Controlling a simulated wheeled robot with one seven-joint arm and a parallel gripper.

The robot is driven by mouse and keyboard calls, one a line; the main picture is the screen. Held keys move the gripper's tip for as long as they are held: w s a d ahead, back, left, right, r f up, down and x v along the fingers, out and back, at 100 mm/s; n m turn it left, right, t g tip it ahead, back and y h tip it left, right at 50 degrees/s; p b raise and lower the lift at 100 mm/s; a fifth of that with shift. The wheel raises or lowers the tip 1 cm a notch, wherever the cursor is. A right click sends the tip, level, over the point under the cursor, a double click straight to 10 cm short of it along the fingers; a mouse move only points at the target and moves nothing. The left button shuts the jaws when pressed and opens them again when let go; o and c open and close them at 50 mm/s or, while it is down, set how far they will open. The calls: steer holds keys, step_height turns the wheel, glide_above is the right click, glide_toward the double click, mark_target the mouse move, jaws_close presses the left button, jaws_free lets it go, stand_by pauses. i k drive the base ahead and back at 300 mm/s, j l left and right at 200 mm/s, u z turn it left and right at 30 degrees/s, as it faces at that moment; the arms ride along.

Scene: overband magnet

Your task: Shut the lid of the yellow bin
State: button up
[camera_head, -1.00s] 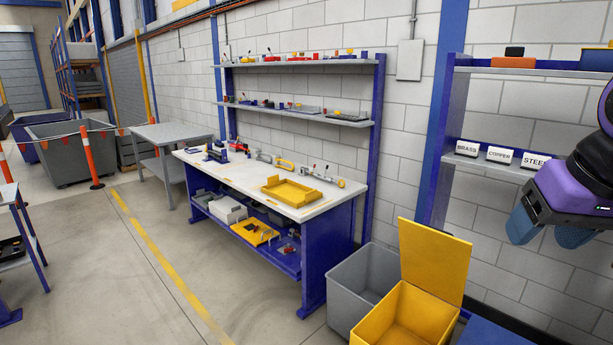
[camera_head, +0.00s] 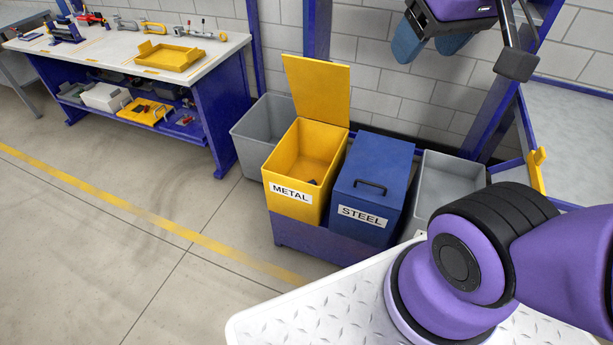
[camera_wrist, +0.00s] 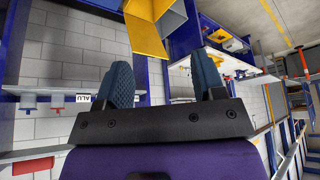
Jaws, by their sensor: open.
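My gripper (camera_head: 432,44) is at the top of the head view, to the right of the lid and above the blue bin, apart from both. In the wrist view my gripper (camera_wrist: 166,80) has its two blue fingers spread with nothing between them. The yellow lid shows beyond the fingers in the wrist view (camera_wrist: 146,36).
A blue bin (camera_head: 371,180) labelled STEEL, with a closed handled lid, stands right of the yellow bin. Grey open bins stand at left (camera_head: 262,130) and right (camera_head: 452,182). A workbench (camera_head: 210,105) is at upper left. The floor (camera_head: 130,260) in front is clear.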

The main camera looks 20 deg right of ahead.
mark_target(320, 89)
steer(key=i+j+u, duration=0.1)
steer(key=i+u, duration=0.2)
steer(key=i, duration=0.2)
steer(key=i+u, duration=0.25)
steer(key=i, duration=0.3)
